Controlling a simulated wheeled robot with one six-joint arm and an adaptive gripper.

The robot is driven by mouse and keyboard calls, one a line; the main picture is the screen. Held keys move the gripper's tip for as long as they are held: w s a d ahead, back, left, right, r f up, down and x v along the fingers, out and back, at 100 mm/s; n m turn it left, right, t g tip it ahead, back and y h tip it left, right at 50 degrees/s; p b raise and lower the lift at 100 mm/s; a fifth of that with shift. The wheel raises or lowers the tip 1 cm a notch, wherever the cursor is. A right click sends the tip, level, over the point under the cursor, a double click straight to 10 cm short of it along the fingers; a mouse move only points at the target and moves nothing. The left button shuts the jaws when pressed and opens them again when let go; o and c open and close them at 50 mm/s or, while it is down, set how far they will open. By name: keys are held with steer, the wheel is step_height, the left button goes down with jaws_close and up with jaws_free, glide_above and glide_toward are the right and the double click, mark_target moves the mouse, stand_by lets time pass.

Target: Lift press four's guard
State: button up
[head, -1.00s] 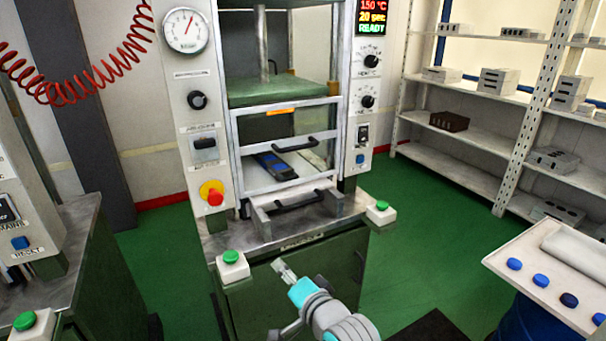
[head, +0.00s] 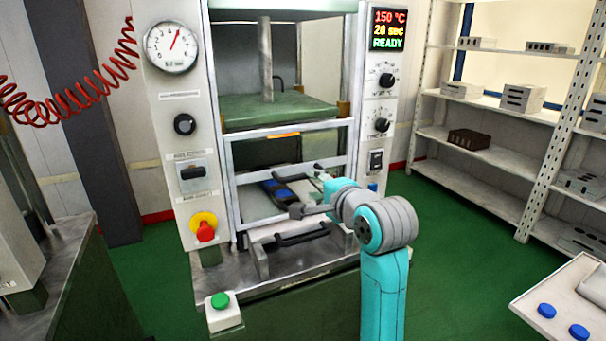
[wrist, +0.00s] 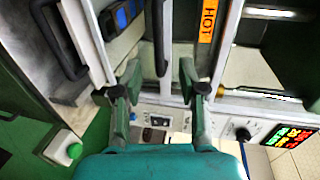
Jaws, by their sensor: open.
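The press in front of me has a guard (head: 290,133), a pale metal frame with a clear panel, lowered across its opening. The guard's black bar handle (wrist: 160,42) shows in the wrist view, between and just beyond my fingertips. My gripper (wrist: 158,92) is open, with one finger on each side of the handle's line. In the head view my gripper (head: 308,190) is in front of the guard and hides much of the handle. I cannot tell whether a finger touches it. An orange HOT label (wrist: 207,20) is on the guard.
A blue-and-black object (head: 285,190) lies behind the clear panel. Shelves (head: 475,155) stand right.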

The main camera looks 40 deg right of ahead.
mark_target(300, 177)
steer(key=x, duration=1)
steer(key=shift+s, duration=0.1)
jaws_close()
